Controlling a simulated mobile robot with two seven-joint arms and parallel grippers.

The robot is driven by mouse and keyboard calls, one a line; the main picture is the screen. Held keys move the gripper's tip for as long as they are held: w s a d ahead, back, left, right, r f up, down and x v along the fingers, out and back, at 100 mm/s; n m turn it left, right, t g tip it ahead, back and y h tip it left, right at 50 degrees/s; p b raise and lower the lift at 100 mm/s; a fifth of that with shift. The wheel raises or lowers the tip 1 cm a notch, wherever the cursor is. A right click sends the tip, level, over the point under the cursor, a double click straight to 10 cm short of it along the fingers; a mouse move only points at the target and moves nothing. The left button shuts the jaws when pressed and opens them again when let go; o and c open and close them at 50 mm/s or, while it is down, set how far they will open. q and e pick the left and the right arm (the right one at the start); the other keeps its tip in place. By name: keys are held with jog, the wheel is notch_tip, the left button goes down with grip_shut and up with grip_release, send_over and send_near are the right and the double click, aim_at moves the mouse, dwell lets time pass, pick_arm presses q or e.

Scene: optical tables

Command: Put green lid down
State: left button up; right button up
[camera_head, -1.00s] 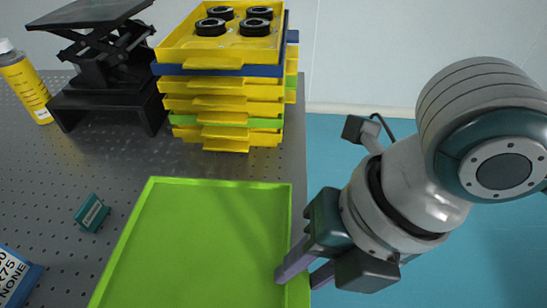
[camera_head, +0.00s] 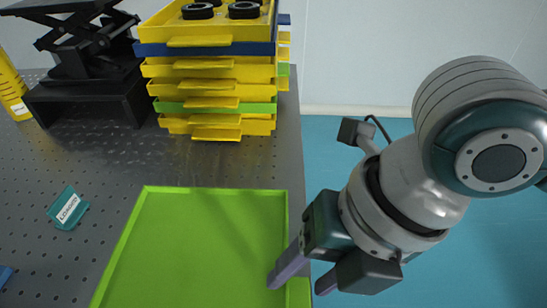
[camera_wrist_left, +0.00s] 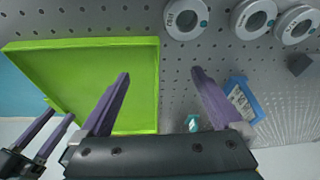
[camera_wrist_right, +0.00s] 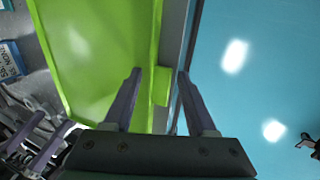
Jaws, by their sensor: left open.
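The green lid (camera_head: 200,250), a shallow tray shape with a low rim, lies flat on the perforated table (camera_head: 110,165) along its right edge. It also shows in the left wrist view (camera_wrist_left: 90,85) and the right wrist view (camera_wrist_right: 95,50). My right gripper (camera_head: 297,287) is at the lid's right rim with its fingers spread. In the right wrist view (camera_wrist_right: 159,72), the rim and a small tab are between the fingers, with gaps visible. My left gripper (camera_wrist_left: 162,84) is open and empty, above the lid's side and the bare table; it is outside the head view.
A stack of yellow, blue and green trays (camera_head: 215,85) stands behind the lid, with black rings on top. A black lab jack (camera_head: 85,50), yellow bottle (camera_head: 12,90) and teal block (camera_head: 68,208) are left. Several round grey discs (camera_wrist_left: 186,18) lie near the lid.

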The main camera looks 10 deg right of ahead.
jog(key=shift+o, duration=0.5)
jog(key=shift+r, duration=0.1)
